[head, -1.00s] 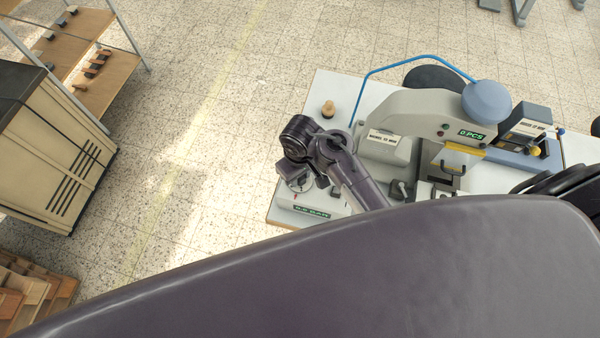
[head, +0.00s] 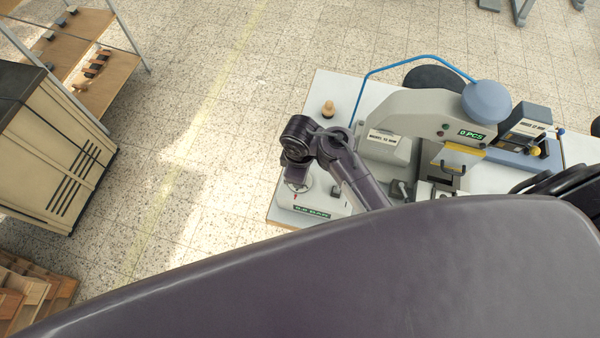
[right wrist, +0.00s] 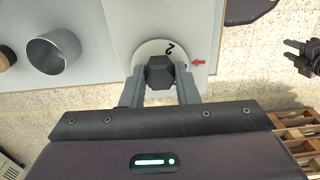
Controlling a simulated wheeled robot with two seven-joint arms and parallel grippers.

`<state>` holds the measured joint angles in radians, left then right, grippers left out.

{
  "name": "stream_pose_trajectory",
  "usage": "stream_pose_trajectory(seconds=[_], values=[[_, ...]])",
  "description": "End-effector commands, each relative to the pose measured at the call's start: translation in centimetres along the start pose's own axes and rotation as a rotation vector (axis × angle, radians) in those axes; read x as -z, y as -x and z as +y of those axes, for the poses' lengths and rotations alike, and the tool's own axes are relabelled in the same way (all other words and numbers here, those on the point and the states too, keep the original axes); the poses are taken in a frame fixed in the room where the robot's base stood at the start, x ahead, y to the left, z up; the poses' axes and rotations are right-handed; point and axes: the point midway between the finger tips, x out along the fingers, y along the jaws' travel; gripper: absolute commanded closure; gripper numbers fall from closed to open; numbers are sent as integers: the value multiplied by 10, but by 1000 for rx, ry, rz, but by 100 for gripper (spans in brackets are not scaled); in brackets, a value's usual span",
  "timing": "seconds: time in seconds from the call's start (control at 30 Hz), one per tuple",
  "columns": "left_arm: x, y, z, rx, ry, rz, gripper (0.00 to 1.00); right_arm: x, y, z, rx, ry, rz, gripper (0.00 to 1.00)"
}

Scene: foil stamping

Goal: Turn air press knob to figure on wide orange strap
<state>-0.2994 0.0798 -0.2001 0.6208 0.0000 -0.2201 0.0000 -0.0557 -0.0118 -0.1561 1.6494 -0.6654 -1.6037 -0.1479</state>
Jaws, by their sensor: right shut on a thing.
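The air press knob (right wrist: 160,73) is a dark hexagonal grip on a round white dial (right wrist: 148,47). The figure 2 shows on the dial, and a red arrow (right wrist: 198,62) lies just to its right. My right gripper (right wrist: 160,84) is shut on the knob, one finger on each side. In the head view the dial is mostly hidden under my right gripper (head: 297,180). A dark pronged part at the right edge of the right wrist view looks like my left gripper (right wrist: 303,57), too small to read. I cannot make out a wide orange strap.
The stamping press (head: 420,112) stands on the white bench (head: 322,92), with a green counter label (head: 471,134). A blue hose (head: 362,85) arches behind it. A wooden-knobbed piece (head: 328,109) stands at the back left. A grey cup (right wrist: 52,52) is left of the dial.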

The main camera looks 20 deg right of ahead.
Motion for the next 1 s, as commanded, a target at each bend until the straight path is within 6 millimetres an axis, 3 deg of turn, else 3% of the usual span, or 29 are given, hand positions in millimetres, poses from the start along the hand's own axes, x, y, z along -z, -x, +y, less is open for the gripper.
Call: stream_pose_trajectory(seconds=[0.43,0.47,0.6,1.0], values=[[0,0,0,0,0,-1,64,1,1,1,-2,9,3,95],[0,0,0,0,0,-1,64,1,1,1,-2,8,3,70],[-1,0,0,0,0,-1,64,1,1,1,-2,8,2,52],[-1,0,0,0,0,-2,64,0,0,0,0,8,0,51]])
